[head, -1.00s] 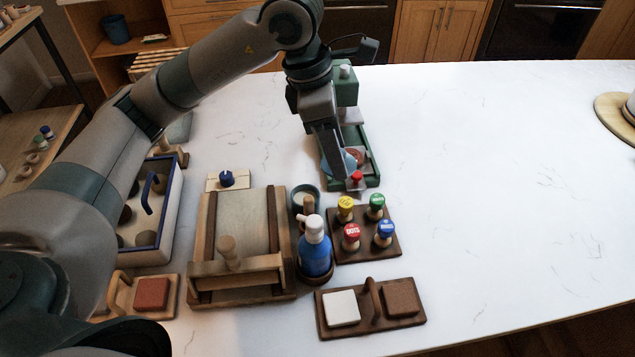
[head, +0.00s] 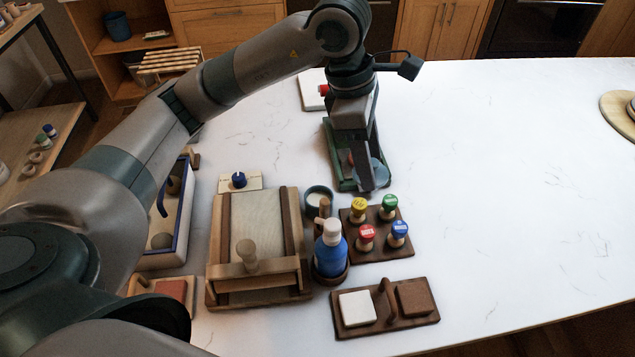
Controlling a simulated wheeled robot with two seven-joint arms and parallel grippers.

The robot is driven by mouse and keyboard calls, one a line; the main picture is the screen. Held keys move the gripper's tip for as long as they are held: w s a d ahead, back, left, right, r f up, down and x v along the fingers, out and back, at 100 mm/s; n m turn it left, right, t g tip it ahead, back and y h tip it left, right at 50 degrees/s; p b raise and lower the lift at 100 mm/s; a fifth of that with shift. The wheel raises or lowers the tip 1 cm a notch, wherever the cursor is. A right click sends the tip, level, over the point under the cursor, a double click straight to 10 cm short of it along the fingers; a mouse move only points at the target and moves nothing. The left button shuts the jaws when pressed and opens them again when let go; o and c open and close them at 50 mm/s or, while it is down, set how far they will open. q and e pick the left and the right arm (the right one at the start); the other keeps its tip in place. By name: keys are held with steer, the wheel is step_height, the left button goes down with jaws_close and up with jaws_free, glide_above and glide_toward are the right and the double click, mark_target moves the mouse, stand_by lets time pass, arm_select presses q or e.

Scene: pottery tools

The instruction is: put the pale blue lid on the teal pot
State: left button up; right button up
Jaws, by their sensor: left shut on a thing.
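The pale blue lid (head: 379,173) is a round disc at the tips of my left gripper (head: 366,180). The gripper is shut on it, and the fingers hide part of the lid. The lid is over the front part of a green stand; I cannot tell its exact height. The teal pot (head: 318,190) is a small round open pot with a pale inside. It stands on the table to the left of and slightly nearer than the lid. My right gripper is not in view.
A rack of coloured stamps (head: 382,243) is to the right of the bottle. A green stand (head: 333,150) is behind my gripper.

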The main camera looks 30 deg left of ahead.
arm_select(q)
steer(key=s+a+f+p, duration=0.1)
steer(key=a+f+p, duration=0.2)
steer(key=a, duration=0.6)
step_height(320, 180, down, 3)
steer(key=shift+s+a+r, duration=0.15)
steer(key=shift+s+r, duration=0.05)
steer(key=shift+s, duration=0.2)
steer(key=shift+f+p, duration=1.2)
steer(key=shift+f, duration=0.8)
